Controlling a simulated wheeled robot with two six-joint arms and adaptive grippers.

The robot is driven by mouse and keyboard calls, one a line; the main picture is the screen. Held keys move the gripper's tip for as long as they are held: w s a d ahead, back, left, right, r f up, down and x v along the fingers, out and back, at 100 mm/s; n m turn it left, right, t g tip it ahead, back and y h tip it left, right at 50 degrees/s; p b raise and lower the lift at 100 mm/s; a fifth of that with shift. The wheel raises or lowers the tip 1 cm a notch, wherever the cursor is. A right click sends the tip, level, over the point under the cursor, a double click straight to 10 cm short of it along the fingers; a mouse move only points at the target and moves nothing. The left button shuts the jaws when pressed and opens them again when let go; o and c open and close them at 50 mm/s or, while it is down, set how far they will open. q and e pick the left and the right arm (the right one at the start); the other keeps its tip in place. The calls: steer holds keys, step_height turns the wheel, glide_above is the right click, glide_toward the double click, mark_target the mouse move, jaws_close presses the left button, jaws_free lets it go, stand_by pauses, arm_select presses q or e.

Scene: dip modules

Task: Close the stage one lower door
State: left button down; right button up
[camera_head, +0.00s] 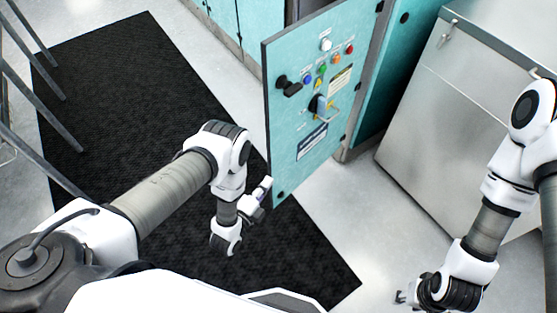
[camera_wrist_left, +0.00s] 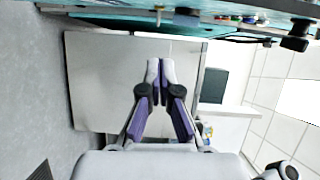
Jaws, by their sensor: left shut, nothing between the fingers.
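The stage one lower door (camera_head: 308,152) is a teal panel standing open, swung out from its cabinet (camera_head: 398,75). It carries several coloured buttons, a black handle (camera_head: 289,86) and labels. My left gripper (camera_head: 266,186) is shut and empty, close by the door's lower free edge in the head view; I cannot tell whether it touches. In the left wrist view the shut fingers (camera_wrist_left: 160,68) point toward the scene, with the door's edge and knobs (camera_wrist_left: 190,14) along the top. My right gripper (camera_head: 402,297) is low at the right, small and partly hidden by its wrist, away from the door.
A grey metal cabinet (camera_head: 455,120) stands right of the door. A black mat (camera_head: 130,95) covers the floor at left, with metal legs (camera_head: 30,85) at its edge. More teal cabinets (camera_head: 245,25) run along the back. Floor between mat and metal cabinet is clear.

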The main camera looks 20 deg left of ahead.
mark_target(273, 153)
arm_select(q)
steer(key=w+b, duration=0.4)
steer(key=b, duration=0.1)
steer(key=w+a+b, duration=0.1)
steer(key=w+b, duration=0.2)
steer(key=b, duration=0.2)
steer(key=w+b, duration=0.4)
steer(key=b, duration=0.1)
steer(key=shift+w+a, duration=0.2)
steer(key=shift+w, duration=0.1)
arm_select(e)
step_height(273, 153, down, 14)
steer(key=shift+w+f, duration=0.15)
arm_select(q)
steer(key=shift+a, duration=0.1)
